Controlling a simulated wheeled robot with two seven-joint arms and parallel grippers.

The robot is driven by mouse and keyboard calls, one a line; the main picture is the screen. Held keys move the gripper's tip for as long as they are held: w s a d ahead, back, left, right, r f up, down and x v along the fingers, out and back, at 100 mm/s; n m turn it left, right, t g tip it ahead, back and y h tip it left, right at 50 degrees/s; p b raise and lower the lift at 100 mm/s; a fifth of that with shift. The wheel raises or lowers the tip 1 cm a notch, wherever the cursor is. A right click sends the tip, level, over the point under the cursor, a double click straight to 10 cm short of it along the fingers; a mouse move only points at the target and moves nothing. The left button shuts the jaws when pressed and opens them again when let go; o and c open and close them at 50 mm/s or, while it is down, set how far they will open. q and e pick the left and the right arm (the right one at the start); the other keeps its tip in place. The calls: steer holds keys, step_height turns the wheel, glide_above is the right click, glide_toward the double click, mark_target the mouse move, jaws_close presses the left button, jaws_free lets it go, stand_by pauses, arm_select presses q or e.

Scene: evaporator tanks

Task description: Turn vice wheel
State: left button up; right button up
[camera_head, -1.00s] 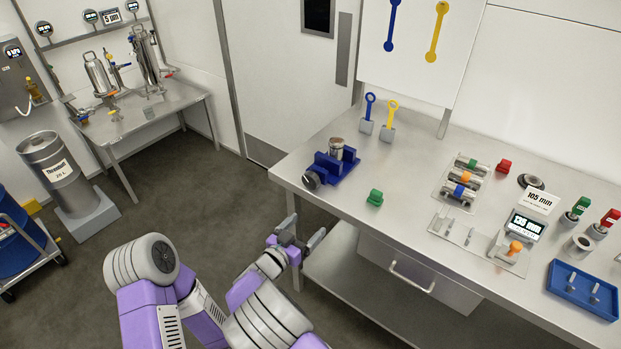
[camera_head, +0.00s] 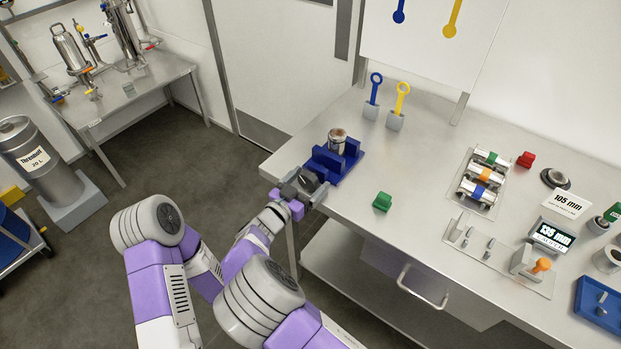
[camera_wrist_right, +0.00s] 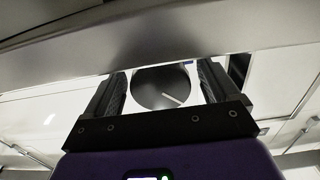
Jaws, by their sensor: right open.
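The blue vice (camera_head: 335,168) stands at the near left corner of the steel workbench, with a metal cylinder (camera_head: 337,139) upright in it. Its dark round wheel (camera_head: 308,179) faces the bench's left edge. My right gripper (camera_head: 303,189) is at the wheel, with its fingers open on either side of it. In the right wrist view the wheel (camera_wrist_right: 163,88) shows as a dark disc with a pale line, between the two fingers (camera_wrist_right: 160,92). I cannot tell whether the fingers touch it. My left gripper is not in view.
A green block (camera_head: 382,202) lies right of the vice. Blue (camera_head: 373,95) and yellow (camera_head: 399,105) ring-handled tools stand in holders behind. The drawer handle (camera_head: 422,289) sticks out below.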

steer(key=c, duration=1)
steer(key=shift+m+b, duration=0.35)
steer(key=shift+m, duration=0.35)
steer(key=shift+r, duration=0.1)
steer(key=o, duration=1)
